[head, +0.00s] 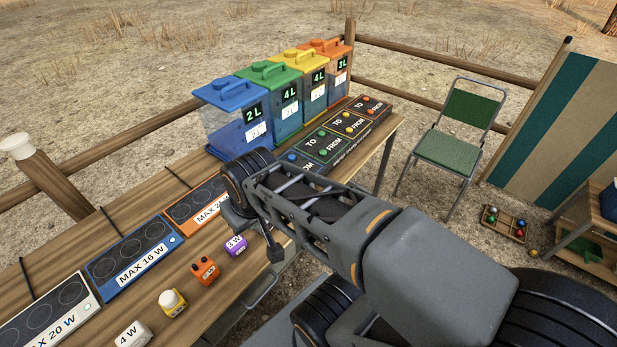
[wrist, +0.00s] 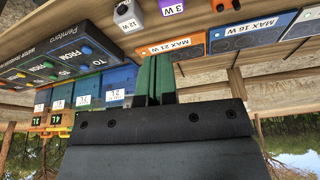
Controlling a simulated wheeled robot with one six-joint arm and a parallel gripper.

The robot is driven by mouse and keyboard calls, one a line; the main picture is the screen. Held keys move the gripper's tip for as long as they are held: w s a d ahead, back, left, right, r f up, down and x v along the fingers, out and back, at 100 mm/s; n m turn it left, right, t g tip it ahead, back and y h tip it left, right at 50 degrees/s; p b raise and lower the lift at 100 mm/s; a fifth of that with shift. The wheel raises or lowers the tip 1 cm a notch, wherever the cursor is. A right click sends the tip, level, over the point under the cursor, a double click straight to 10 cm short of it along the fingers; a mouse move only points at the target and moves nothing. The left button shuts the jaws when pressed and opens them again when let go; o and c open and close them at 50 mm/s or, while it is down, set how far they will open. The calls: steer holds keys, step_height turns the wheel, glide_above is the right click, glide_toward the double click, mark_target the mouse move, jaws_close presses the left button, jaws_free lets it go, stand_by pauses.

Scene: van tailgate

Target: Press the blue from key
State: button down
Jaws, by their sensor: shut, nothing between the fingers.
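The key panel (head: 335,140) is a dark strip with TO and FROM labels and coloured round keys, on the table in front of the tanks. One blue key (head: 291,157) shows in the head view at the panel's near end; my arm covers part of that end, including part of a FROM label. In the wrist view the panel (wrist: 50,45) is at upper left, with a blue key (wrist: 86,50); I cannot tell whether it is the FROM one. My gripper (wrist: 154,78) has its green fingers together, empty, right of the panel and near the orange MAX 21 W plate.
Blue (head: 232,110), green (head: 275,92), yellow (head: 306,73) and orange (head: 331,66) lidded tanks stand behind the panel. The orange plate (head: 193,205) and blue plate (head: 130,255) lie left of it. Small blocks, including a purple one (head: 236,245), sit along the front.

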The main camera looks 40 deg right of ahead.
steer(key=shift+d, duration=0.25)
steer(key=w+d+f+m+y, duration=0.2)
steer(key=w+d+m, duration=0.8)
steer(key=w+m, duration=0.3)
steer(key=w+d+f+m+t, duration=0.1)
steer(key=w+d+f+m, duration=0.1)
steer(key=d+m, duration=0.3)
steer(key=w+d+f+m+t, duration=0.1)
steer(key=w+d+m+t, duration=0.1)
steer(key=d+m, duration=0.3)
steer(key=d, duration=0.2)
steer(key=shift+w+d+f+y, duration=0.3)
steer(key=shift+d+f, duration=0.1)
steer(key=shift+f, duration=0.1)
